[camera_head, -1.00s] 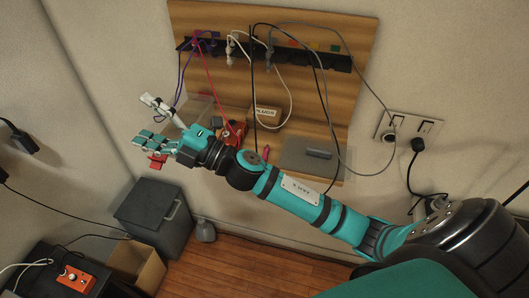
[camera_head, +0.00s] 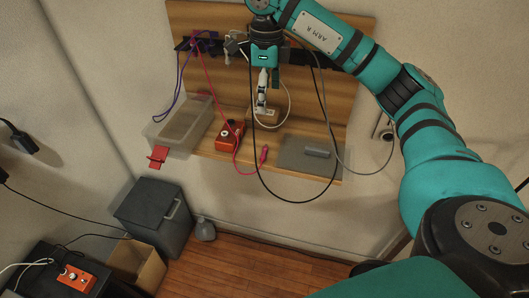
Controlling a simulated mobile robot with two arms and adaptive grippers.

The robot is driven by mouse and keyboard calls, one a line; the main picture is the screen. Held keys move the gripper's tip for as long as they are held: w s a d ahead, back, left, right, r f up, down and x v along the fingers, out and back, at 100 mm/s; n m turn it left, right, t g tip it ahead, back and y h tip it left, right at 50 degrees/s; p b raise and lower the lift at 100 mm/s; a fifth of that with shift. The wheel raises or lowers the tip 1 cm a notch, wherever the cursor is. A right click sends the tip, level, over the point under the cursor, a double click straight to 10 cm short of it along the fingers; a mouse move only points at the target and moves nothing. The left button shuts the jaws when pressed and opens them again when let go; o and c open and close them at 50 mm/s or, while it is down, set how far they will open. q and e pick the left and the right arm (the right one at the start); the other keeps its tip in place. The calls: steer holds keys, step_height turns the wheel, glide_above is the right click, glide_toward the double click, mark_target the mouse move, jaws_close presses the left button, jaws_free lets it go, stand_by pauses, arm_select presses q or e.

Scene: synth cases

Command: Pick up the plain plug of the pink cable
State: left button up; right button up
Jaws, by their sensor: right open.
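The pink cable (camera_head: 209,83) hangs from the rack at the upper left of the wooden board and loops down below the shelf's front edge. It rises again to a pink plug (camera_head: 264,155) at the front of the shelf, left of the grey mat. I cannot make out the details of this plug. My right gripper (camera_head: 262,108) is open and empty, pointing down in front of the board. In the picture it is above the pink plug and apart from it. My left gripper is not in view.
A black cable loop (camera_head: 255,170) and a grey cable (camera_head: 327,115) hang near the gripper. An orange-red box (camera_head: 229,136) and a clear bin (camera_head: 207,117) stand left of the plug. A grey mat (camera_head: 293,150) bearing a dark block (camera_head: 317,152) lies right.

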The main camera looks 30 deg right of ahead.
steer(key=p, duration=0.3)
glide_above(264, 150)
steer(key=f, duration=1.2)
steer(key=shift+w+d, duration=0.1)
steer(key=shift+d, duration=0.15)
steer(key=shift+f+p, duration=0.2)
steer(key=shift+p, duration=0.3)
steer(key=f+p, duration=0.2)
steer(key=f, duration=0.2)
steer(key=shift+s+a+f+p, duration=0.1)
steer(key=shift+s+a+p, duration=0.15)
steer(key=shift+p, duration=0.15)
steer(key=shift+w+f, duration=0.1)
steer(key=shift+f, duration=0.2)
steer(key=c, duration=1.2)
